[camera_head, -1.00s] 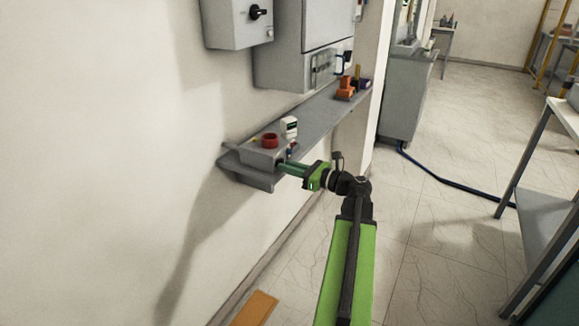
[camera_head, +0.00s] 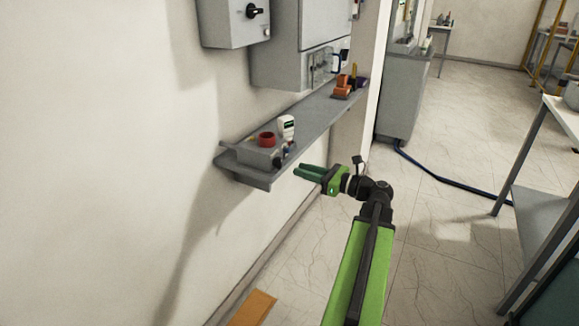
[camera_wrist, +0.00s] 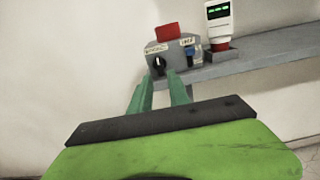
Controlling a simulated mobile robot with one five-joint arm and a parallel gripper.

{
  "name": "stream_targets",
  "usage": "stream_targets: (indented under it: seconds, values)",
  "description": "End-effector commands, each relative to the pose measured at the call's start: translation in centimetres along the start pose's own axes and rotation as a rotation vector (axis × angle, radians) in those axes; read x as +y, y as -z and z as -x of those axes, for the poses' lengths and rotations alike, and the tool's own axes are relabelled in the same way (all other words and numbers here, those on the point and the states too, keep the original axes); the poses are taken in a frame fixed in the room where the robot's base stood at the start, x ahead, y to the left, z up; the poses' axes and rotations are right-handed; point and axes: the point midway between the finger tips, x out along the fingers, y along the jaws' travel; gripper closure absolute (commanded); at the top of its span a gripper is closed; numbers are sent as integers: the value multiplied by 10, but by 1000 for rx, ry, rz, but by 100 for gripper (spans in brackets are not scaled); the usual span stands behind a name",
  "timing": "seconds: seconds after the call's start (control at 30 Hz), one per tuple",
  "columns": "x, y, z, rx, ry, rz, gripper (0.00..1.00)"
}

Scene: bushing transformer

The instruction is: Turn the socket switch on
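The socket switch is a grey box (camera_head: 257,156) on the near end of the wall shelf. In the wrist view the box (camera_wrist: 171,54) shows a black rotary knob (camera_wrist: 158,65) on its front left, standing roughly upright. A blue socket (camera_wrist: 189,52) sits to the knob's right, and labels are above both. A red part (camera_wrist: 167,32) is on top. My gripper (camera_head: 296,171) is to the right of the box, apart from it and empty. In the wrist view its green fingers (camera_wrist: 162,82) are spread with a gap, just below the knob in the picture.
The grey shelf (camera_head: 318,112) runs along the wall, with a white device (camera_head: 286,127) beside the box and orange parts (camera_head: 343,86) farther along. A grey cabinet (camera_head: 297,45) hangs above. A table (camera_head: 540,180) stands at the right. The floor between is mostly clear.

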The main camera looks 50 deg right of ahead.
Motion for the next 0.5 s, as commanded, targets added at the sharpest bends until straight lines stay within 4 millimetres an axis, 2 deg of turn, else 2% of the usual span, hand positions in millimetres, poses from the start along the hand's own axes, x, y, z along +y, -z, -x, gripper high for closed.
stream_targets:
  seconds: [0.03, 0.2, 0.33, 0.5]
  values:
    - [0, 0, 16, 0, 4, 0, 78]
    - [-1, 0, 62, -1, 3, -1, 78]
    - [-1, 0, 87, -1, 3, -1, 78]
    - [-1, 0, 102, -1, 1, -1, 78]
